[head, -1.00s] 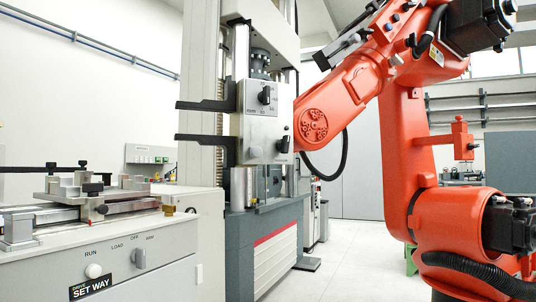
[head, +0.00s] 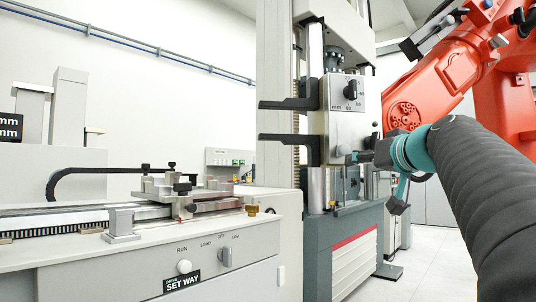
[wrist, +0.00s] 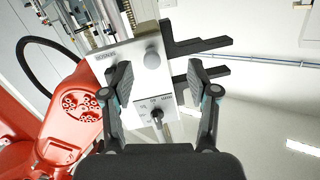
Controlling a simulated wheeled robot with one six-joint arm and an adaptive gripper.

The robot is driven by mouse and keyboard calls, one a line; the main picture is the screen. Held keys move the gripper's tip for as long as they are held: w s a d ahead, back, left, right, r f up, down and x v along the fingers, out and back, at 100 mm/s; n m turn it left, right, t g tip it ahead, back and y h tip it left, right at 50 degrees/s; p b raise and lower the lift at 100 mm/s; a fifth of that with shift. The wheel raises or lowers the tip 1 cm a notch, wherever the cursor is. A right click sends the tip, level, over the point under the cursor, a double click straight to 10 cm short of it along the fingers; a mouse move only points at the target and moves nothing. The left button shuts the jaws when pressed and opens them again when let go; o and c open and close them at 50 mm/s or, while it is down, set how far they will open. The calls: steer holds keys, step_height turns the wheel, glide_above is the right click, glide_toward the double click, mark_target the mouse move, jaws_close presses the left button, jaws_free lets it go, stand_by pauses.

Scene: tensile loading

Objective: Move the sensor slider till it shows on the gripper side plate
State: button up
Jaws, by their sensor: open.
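The side plate (head: 345,122) is a light metal plate on the testing machine, with two black arms sticking out to the left. It also shows tilted in the wrist view (wrist: 126,77), with small lettering that seems to read SENSOR. Near the lettering is a round grey knob (wrist: 152,58), probably the sensor slider control. A black selector knob (wrist: 157,113) is on the same plate. My gripper (wrist: 160,67) is open, its fingers spread either side of the round knob, apparently without touching it. In the head view my gripper (head: 356,157) is beside the plate's lower right, partly hiding that corner.
The orange robot arm (head: 430,95) stands close behind my arm. A bench (head: 120,260) with a rail, a clamp fixture (head: 170,187) and a RUN/LOAD panel is at the left. The two black arms (head: 290,104) jut out from the plate. Clear floor lies at lower right.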

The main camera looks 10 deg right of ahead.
mark_target(346, 149)
step_height(346, 149, up, 4)
steer(key=d+t, duration=0.1)
steer(key=d, duration=0.2)
steer(key=w+p, duration=0.1)
steer(key=w, duration=0.3)
steer(key=w+p, duration=0.1)
steer(key=w, duration=0.4)
steer(key=w+a+p, duration=0.1)
steer(key=w+p, duration=0.1)
steer(key=w, duration=0.2)
steer(key=shift+w+f, duration=0.1)
steer(key=shift+w, duration=0.25)
jaws_close()
